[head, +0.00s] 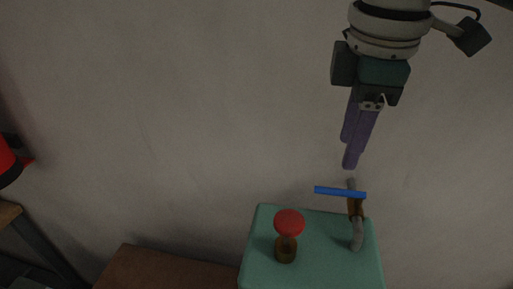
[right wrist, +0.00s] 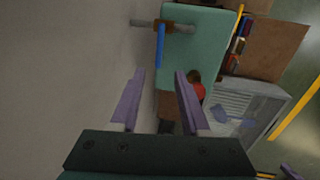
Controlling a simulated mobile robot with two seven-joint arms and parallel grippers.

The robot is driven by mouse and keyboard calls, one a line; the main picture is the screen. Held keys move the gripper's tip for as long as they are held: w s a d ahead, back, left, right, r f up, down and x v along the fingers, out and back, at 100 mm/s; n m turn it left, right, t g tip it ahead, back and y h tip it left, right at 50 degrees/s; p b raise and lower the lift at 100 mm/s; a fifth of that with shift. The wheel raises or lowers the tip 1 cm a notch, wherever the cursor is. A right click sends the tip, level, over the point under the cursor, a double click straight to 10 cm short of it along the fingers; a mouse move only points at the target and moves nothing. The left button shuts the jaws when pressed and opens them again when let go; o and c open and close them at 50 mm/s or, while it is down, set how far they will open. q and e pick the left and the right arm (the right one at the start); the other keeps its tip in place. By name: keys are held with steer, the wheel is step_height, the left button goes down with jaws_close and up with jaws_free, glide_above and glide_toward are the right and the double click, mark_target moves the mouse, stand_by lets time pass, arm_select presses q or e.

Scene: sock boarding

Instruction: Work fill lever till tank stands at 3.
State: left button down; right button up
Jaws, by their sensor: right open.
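A blue lever (head: 338,191) sits on a brass valve (head: 356,208) in a grey pipe (head: 358,236) above a teal box (head: 318,270). The lever points left in the head view. In the right wrist view the lever (right wrist: 159,46) hangs ahead of the fingers. My right gripper (head: 348,152), with purple fingers, is open and empty, above the lever and apart from it; it also shows in the right wrist view (right wrist: 160,72). A red knob (head: 289,222) on a brass base stands on the box, left of the pipe. I see no readable tank level. My left gripper is out of view.
A plain wall (head: 170,110) stands behind the box. A brown surface (head: 155,270) lies left of it. In the right wrist view, a grey slatted crate (right wrist: 245,105) and a shelf of coloured items (right wrist: 240,42) are at the right.

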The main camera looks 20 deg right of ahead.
mark_target(334, 190)
steer(key=f, duration=0.3)
steer(key=w+f+p, duration=0.1)
steer(key=f, duration=0.2)
steer(key=d+f, duration=0.1)
steer(key=f, duration=0.2)
steer(key=shift+w+f, duration=0.25)
steer(key=shift+w, duration=0.1)
steer(key=shift+c, duration=0.2)
jaws_close()
steer(key=shift+r+p, duration=0.1)
steer(key=shift+p, duration=0.2)
stand_by(0.5)
